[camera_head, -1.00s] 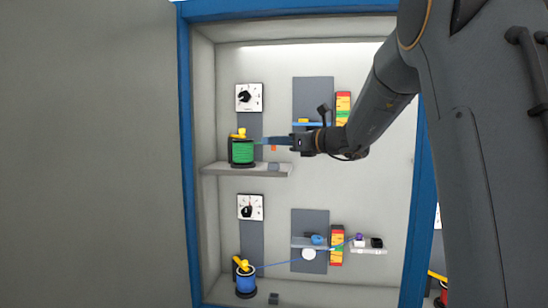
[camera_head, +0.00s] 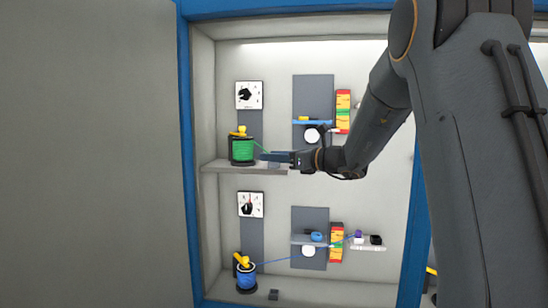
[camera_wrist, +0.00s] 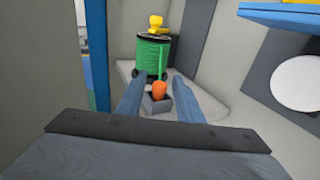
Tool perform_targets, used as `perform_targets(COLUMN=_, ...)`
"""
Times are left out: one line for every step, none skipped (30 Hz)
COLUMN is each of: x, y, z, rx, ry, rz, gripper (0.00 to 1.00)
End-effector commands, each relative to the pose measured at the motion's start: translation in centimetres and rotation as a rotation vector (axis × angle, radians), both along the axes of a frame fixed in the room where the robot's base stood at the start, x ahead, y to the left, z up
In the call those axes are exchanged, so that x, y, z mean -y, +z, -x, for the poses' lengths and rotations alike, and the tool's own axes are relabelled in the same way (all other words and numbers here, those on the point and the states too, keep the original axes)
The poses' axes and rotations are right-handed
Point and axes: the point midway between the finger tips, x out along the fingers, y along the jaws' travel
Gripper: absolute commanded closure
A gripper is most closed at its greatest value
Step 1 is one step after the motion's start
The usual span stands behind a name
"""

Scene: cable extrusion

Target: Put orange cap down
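The orange cap (camera_wrist: 159,88) shows in the wrist view, upright in or on a small dark grey block (camera_wrist: 150,104) on the upper shelf. The block sits just in front of the green cable spool (camera_head: 242,150), which also shows in the wrist view (camera_wrist: 152,55). My gripper (camera_wrist: 160,80) has its two blue fingers on either side of the cap, with visible gaps between each finger and the cap. In the head view my gripper (camera_head: 264,156) is low over the shelf, right of the spool, and hides the cap.
The upper shelf (camera_head: 222,169) bears the spool. A yellow piece (camera_wrist: 156,24) tops the spool. A blue ledge (camera_head: 312,122) and white disc (camera_head: 311,135) are to the right. A blue spool (camera_head: 246,279) stands below. The blue cabinet frame (camera_head: 188,200) bounds the left.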

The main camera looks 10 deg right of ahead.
Motion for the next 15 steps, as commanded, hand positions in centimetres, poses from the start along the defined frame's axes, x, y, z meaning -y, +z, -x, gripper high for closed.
perform_targets(x=0.0, y=0.0, z=0.0, rx=0.000, ry=0.000, rz=0.000, gripper=0.66)
perform_targets(x=0.0, y=0.0, z=0.0, rx=0.000, ry=0.000, rz=0.000, gripper=0.66)
perform_targets(x=0.0, y=0.1, z=0.0, rx=0.000, ry=0.000, rz=0.000, gripper=0.66)
perform_targets(x=0.0, y=0.1, z=0.0, rx=0.000, ry=0.000, rz=0.000, gripper=0.66)
perform_targets(x=0.0, y=0.1, z=0.0, rx=0.000, ry=0.000, rz=0.000, gripper=0.66)
perform_targets(x=0.0, y=0.1, z=0.0, rx=0.000, ry=0.000, rz=0.000, gripper=0.66)
perform_targets(x=0.0, y=0.1, z=0.0, rx=0.000, ry=0.000, rz=0.000, gripper=0.66)
perform_targets(x=0.0, y=0.1, z=0.0, rx=0.000, ry=0.000, rz=0.000, gripper=0.66)
perform_targets(x=0.0, y=0.1, z=0.0, rx=0.000, ry=0.000, rz=0.000, gripper=0.66)
perform_targets(x=0.0, y=0.2, z=0.0, rx=0.000, ry=0.000, rz=0.000, gripper=0.66)
perform_targets(x=0.0, y=0.4, z=0.0, rx=0.000, ry=0.000, rz=0.000, gripper=0.66)
perform_targets(x=0.2, y=0.5, z=0.1, rx=0.001, ry=-0.001, rz=0.000, gripper=0.66)
perform_targets(x=0.4, y=0.4, z=0.4, rx=0.001, ry=-0.002, rz=0.000, gripper=0.66)
perform_targets(x=0.7, y=0.4, z=0.7, rx=0.001, ry=-0.002, rz=0.001, gripper=0.66)
perform_targets(x=1.2, y=0.3, z=1.2, rx=0.001, ry=-0.004, rz=0.002, gripper=0.66)
